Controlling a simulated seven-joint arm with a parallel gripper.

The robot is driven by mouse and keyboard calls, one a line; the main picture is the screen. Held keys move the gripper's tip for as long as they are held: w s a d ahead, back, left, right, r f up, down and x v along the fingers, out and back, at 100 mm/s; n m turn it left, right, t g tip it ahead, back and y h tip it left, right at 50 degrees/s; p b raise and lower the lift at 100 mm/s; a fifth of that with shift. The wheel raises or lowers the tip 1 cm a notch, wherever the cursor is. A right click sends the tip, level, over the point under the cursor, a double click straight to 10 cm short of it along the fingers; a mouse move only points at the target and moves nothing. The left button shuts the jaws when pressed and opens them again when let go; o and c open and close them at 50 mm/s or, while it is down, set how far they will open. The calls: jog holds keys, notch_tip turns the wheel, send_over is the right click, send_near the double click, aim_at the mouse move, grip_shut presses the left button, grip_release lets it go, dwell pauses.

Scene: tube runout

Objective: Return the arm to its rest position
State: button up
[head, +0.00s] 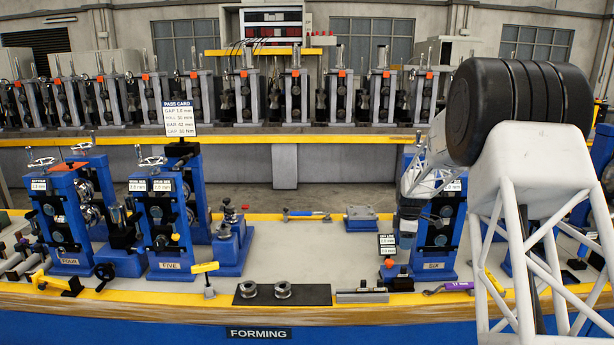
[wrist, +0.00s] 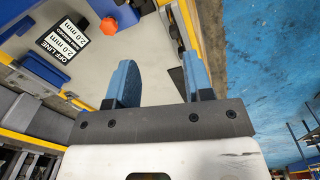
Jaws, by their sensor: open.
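My gripper (wrist: 160,75) shows in the wrist view with its two blue fingers apart and nothing between them. Beyond the fingers are the pale bench top and its yellow edge. In the head view my arm comes in from the right, and its far end is in front of the blue stand marked SIX (head: 435,265), partly covering it. The fingers are hard to make out there against the blue stand. The OFF LINE card (wrist: 63,41) is at the upper left in the wrist view, and it also shows beside stand SIX in the head view (head: 387,245).
Blue stands FOUR (head: 68,260) and FIVE (head: 170,265) are on the left of the bench (head: 330,250). A dark mat (head: 315,294) with two metal rings lies at the front. A purple wrench (head: 448,287) lies near stand SIX. The middle of the bench is mostly clear.

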jog(key=s+a+r+m, duration=0.3)
jog(key=s+r, duration=0.3)
jog(key=s, duration=0.4)
jog(key=s+a+r+m+t, duration=0.15)
jog(key=s+a+r, duration=0.25)
jog(key=s+r, duration=0.45)
jog(key=s+a+r+m, duration=0.3)
jog(key=s+r+m, duration=0.1)
jog(key=s, duration=0.7)
jog(key=s+a+m, duration=0.2)
jog(key=s+m, duration=0.1)
jog(key=s, duration=1.1)
jog(key=s+a+f+m, duration=0.1)
jog(key=s+a+m, duration=0.2)
jog(key=s, duration=1.2)
jog(key=shift+s+f+m+t, duration=0.15)
jog(key=shift+s+m+t, duration=0.2)
jog(key=shift+m, duration=0.2)
